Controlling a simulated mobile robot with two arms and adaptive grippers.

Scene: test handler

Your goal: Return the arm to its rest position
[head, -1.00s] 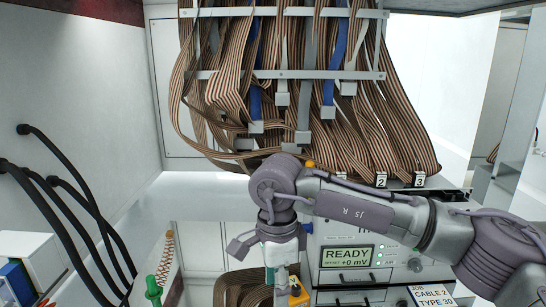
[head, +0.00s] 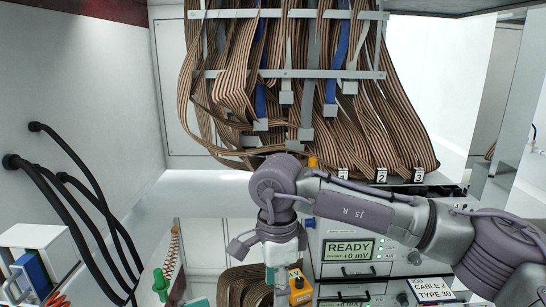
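My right arm reaches in from the right and bends down at the wrist in the middle of the head view. My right gripper (head: 281,268) points down near the bottom edge, in front of the test unit's left side. Its fingers are not clear, so I cannot tell whether it is open or shut, or whether it holds anything. My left arm and gripper are not in view.
A test unit reading "READY +0 mV" (head: 348,249) stands beside the wrist, under hanging striped ribbon cables (head: 395,135). A yellow box (head: 301,291) is close to the gripper. Black cables (head: 75,225) and a white bin (head: 38,238) are at left.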

